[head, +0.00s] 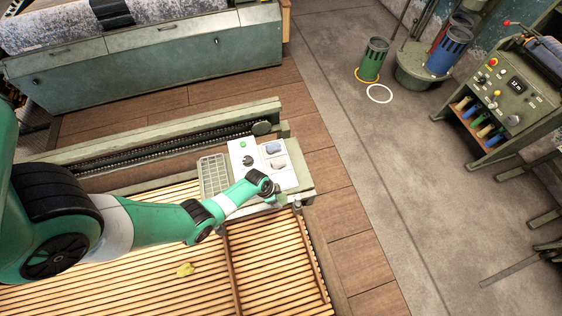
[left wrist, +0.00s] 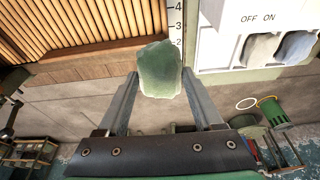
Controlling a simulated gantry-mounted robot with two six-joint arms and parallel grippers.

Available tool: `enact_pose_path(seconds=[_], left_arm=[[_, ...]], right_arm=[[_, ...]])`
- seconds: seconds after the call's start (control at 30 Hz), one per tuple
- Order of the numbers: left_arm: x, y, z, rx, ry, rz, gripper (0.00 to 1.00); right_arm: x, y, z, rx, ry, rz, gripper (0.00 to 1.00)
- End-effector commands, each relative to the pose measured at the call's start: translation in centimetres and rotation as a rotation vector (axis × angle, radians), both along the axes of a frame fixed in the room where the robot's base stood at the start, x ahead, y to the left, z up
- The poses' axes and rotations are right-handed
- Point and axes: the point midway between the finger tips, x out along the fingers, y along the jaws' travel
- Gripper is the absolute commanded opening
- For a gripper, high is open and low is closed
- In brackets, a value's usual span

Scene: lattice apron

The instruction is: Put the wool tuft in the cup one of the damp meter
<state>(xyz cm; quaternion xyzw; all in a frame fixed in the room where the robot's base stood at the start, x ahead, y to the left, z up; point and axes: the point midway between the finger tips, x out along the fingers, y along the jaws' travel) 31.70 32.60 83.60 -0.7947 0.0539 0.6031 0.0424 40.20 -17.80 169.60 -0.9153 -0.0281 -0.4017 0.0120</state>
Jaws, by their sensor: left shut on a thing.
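My left gripper (left wrist: 160,85) is shut on a pale green wool tuft (left wrist: 160,69), which sits between the fingertips. In the head view my left gripper (head: 268,193) is at the near edge of the damp meter (head: 291,182); the tuft cannot be made out there. The meter is a white panel with a green button, a dark knob and two pale lumps, one bluish and one greyish. In the left wrist view the panel (left wrist: 220,48) is at upper right, marked OFF ON, with the two lumps side by side. The tuft appears left of it. My right gripper is not in view.
A grey grid tray (head: 213,160) is beside the meter on its left. A yellow tuft (head: 185,269) lies on the wooden slats (head: 150,287). A green bin (head: 373,60) and a control console (head: 505,95) stand beyond, across open floor.

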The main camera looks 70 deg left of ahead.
Motion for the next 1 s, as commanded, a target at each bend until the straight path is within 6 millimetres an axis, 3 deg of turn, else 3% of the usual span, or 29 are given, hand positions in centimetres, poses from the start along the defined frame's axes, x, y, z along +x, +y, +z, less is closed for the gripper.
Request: enact_pose_path(seconds=[0.03, 0.13, 0.37, 0.7, 0.9, 1.0], left_arm=[[0.7, 0.7, 1.4, 0.000, 0.000, 0.008, 0.07], [1.0, 1.2, 2.2, -0.001, 0.002, 0.018, 0.07], [1.4, 2.1, 1.2, 0.000, 0.000, 0.024, 0.07], [6.0, 9.5, -3.7, 0.000, -0.001, 0.024, 0.07], [7.3, 11.6, -6.9, 0.000, 0.000, 0.023, 0.07], [7.7, 12.3, -7.6, -0.001, 0.000, 0.021, 0.07]], right_arm=[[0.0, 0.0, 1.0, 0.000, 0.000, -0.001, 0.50], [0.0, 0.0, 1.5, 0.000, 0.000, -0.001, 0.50], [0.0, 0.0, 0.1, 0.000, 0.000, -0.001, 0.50], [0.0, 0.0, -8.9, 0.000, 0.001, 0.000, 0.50], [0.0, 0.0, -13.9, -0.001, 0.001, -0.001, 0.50], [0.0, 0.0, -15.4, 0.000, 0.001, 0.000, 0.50]])
